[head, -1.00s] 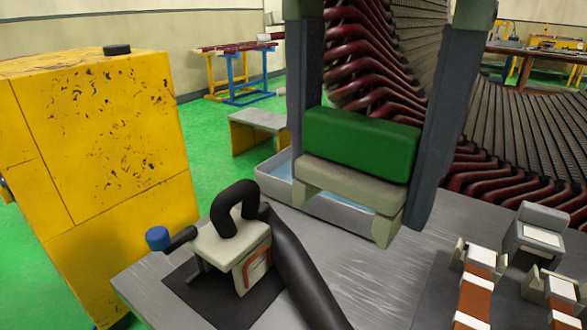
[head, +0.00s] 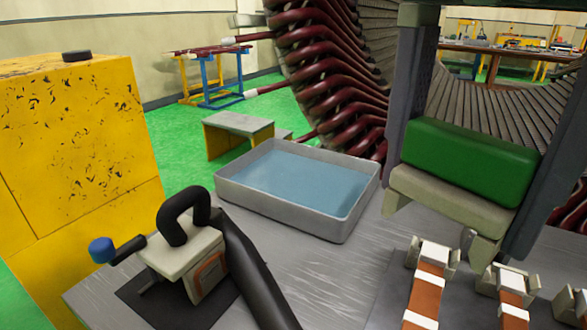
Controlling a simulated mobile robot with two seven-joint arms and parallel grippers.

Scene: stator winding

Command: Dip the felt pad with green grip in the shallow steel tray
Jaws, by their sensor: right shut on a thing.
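My right gripper (head: 462,178) is shut on the green grip (head: 468,160) of the felt pad. The pale felt pad (head: 450,200) hangs below the grip, above the table and to the right of the tray. The shallow steel tray (head: 345,229) lies on the steel table, filled with bluish liquid (head: 300,182). The pad and the tray are apart in the picture. My left gripper is not in view.
A pale device with a black handle and blue knob (head: 185,255) stands at the table's front left. Copper-coloured strips in pale holders (head: 428,285) lie at the right. The stator with dark red coils (head: 325,75) rises behind. A yellow cabinet (head: 75,150) stands left.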

